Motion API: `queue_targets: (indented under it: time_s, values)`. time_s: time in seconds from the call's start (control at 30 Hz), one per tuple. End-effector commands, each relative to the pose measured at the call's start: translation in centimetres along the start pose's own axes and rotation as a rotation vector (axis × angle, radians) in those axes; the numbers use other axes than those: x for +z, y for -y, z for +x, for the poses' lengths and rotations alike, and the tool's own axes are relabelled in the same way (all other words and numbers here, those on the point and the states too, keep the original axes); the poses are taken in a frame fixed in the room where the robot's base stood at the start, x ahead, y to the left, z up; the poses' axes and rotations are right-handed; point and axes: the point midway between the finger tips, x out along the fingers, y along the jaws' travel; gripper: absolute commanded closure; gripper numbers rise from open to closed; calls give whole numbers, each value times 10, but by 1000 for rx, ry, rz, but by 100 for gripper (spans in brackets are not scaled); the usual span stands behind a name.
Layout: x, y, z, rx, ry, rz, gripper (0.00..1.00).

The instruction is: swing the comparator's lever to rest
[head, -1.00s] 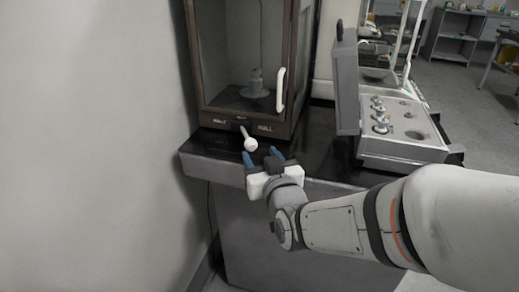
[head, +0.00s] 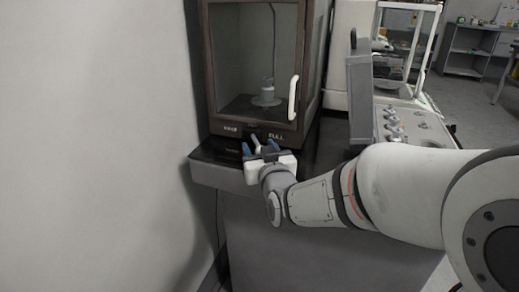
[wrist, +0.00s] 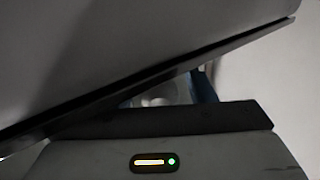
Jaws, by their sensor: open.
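The comparator is a brown-framed glass case (head: 203,62) on a dark table. The lever's knob end is mostly hidden by the gripper. In the wrist view a blue finger (wrist: 205,88) shows, with a blurred pale round shape beside it. I cannot tell whether the fingers touch the lever.
The case door has a white handle (head: 293,98), and a weight on a round base stands inside. A grey open-lidded box (head: 360,95) with several weights stands to the right. A pale wall (head: 95,140) is close on the left. The table's front edge lies below my gripper.

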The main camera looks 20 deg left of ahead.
Motion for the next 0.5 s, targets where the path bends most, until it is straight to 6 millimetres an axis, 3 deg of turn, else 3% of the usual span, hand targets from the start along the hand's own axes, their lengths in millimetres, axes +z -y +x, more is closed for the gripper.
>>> queue_targets:
  time_s: [0.5]
  values:
    - [0,1,0,-1,0,0,91]
